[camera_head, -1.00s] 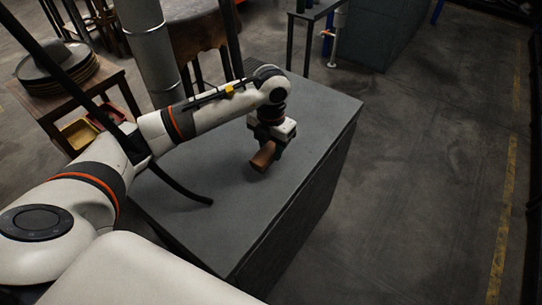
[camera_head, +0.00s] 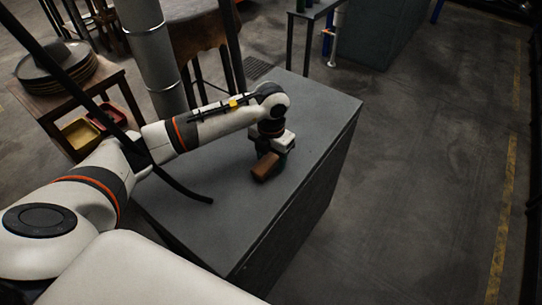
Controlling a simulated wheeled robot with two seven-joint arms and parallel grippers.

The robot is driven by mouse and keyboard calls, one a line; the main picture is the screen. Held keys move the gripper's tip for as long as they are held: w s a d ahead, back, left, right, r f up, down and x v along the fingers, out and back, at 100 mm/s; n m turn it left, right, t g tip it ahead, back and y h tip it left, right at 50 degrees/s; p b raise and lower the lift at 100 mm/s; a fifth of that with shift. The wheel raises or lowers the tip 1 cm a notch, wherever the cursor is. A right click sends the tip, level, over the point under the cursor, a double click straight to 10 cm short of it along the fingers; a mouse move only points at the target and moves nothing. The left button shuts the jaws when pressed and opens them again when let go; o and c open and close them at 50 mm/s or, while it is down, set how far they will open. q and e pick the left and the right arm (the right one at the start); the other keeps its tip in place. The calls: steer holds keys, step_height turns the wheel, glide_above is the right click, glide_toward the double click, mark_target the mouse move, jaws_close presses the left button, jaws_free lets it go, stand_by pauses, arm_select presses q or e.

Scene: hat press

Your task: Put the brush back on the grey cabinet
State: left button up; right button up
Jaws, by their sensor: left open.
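The brush (camera_head: 265,167), a small brown block, is on top of the grey cabinet (camera_head: 225,225), near the middle of its surface. My left gripper (camera_head: 271,154) points down right at the brush, its jaws open. The gripper partly hides the brush's far end, and I cannot tell whether the fingers touch it. The brush appears to lie on the cabinet top. My right gripper does not show.
A wooden side table (camera_head: 97,90) with a stack of dark round plates (camera_head: 57,66) stands at the left. A grey pipe (camera_head: 150,50) rises behind the cabinet. The floor (camera_head: 420,190) right of the cabinet is clear.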

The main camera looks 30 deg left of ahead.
mark_target(271, 157)
arm_select(q)
steer(key=shift+r, duration=0.3)
step_height(271, 157, up, 12)
steer(key=b, duration=0.1)
steer(key=shift+f, duration=0.15)
stand_by(0.4)
